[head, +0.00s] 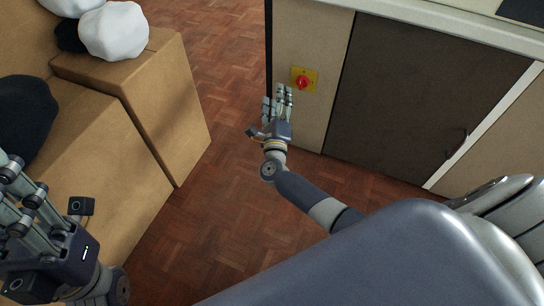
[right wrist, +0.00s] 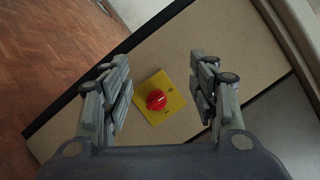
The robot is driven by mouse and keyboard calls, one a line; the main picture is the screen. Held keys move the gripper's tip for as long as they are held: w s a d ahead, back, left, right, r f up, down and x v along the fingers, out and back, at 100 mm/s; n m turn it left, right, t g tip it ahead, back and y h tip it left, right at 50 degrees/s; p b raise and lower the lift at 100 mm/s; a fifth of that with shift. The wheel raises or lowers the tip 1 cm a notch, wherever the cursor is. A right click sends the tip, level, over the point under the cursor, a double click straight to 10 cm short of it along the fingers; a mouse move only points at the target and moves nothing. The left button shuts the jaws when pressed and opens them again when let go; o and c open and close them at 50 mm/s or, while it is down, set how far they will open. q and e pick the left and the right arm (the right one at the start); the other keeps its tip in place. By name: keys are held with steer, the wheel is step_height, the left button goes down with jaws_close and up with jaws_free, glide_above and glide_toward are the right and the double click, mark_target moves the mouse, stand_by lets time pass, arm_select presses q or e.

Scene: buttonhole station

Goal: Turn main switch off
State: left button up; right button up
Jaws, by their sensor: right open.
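The main switch is a red rotary knob (head: 302,83) on a yellow square plate (head: 312,74), fixed to the beige side panel of the cabinet in the head view. The knob also shows in the right wrist view (right wrist: 156,100), centred between the fingers, with small dark marks on its plate. My right gripper (head: 278,98) is open and empty, a little left of and below the switch in the head view, apart from it. My left gripper (head: 22,195) is at the left edge, away from the switch; its fingers look spread, with nothing seen between them.
The cabinet has a dark brown door (head: 420,100) right of the switch and a light worktop above. Cardboard boxes (head: 150,100) stand at the left, with white (head: 114,31) and black bundles on them. The parquet floor (head: 225,120) between boxes and cabinet is clear.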

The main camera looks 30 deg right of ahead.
steer(key=s+a+f+n+g+y+p, duration=0.2)
steer(key=s+a+f+n+y+p, duration=0.2)
steer(key=s+n+p, duration=0.3)
steer(key=s+a+f+n+g+y+p, duration=0.2)
steer(key=s+a+f+n+y+p, duration=0.2)
steer(key=n+p, duration=0.6)
steer(key=s+f+n+y, duration=0.1)
steer(key=s+f+n, duration=0.1)
steer(key=s, duration=0.1)
steer(key=shift+a+f+n, duration=0.2)
steer(key=shift+n, duration=0.1)
steer(key=shift+d, duration=0.1)
